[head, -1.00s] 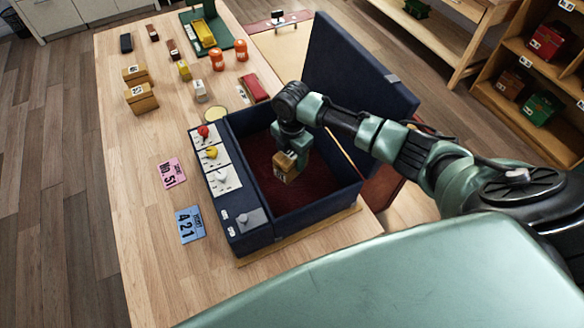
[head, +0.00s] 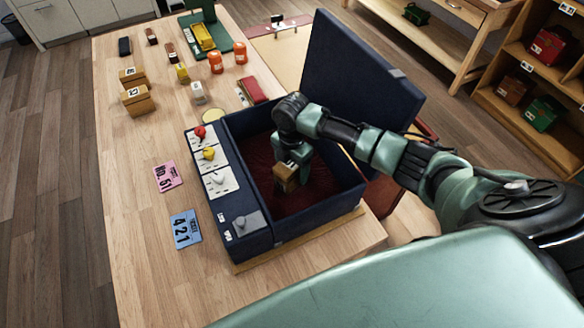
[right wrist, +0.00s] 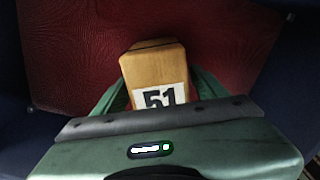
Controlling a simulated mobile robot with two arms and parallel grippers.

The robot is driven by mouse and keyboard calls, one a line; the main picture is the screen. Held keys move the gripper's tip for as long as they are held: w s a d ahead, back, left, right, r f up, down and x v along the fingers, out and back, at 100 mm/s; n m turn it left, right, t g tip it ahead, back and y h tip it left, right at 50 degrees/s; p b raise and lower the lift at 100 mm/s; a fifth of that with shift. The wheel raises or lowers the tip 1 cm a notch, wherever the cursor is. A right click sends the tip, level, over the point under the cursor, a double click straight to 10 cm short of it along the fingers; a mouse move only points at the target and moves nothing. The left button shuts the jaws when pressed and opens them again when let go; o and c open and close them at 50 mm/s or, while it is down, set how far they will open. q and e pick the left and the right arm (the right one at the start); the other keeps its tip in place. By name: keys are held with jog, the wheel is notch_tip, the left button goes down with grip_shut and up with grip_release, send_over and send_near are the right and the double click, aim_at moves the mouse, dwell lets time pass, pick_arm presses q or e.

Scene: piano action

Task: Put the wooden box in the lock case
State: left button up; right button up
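The wooden box (head: 285,177), light brown with a white label, is inside the open dark blue lock case (head: 322,209). In the right wrist view the box (right wrist: 152,66) shows the number 51 and sits between the green fingers of my right gripper (right wrist: 158,92). The gripper also shows in the head view (head: 290,163), shut on the box and low over the red lining. I cannot tell whether the box touches the floor of the case. The case's lid (head: 362,75) stands open. My left gripper is not in view.
Beside the case's knob panel lie a pink card (head: 167,177) and a blue card (head: 186,229). Two other wooden boxes (head: 138,99), orange jars (head: 216,63) and a green tray (head: 222,45) are farther back. The table's left front is clear.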

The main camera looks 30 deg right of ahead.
jog(key=shift+r, duration=0.1)
notch_tip(320, 180, up, 7)
jog(key=p, duration=0.7)
jog(key=shift+r, duration=0.1)
notch_tip(320, 180, up, 5)
jog(key=shift+f, duration=0.1)
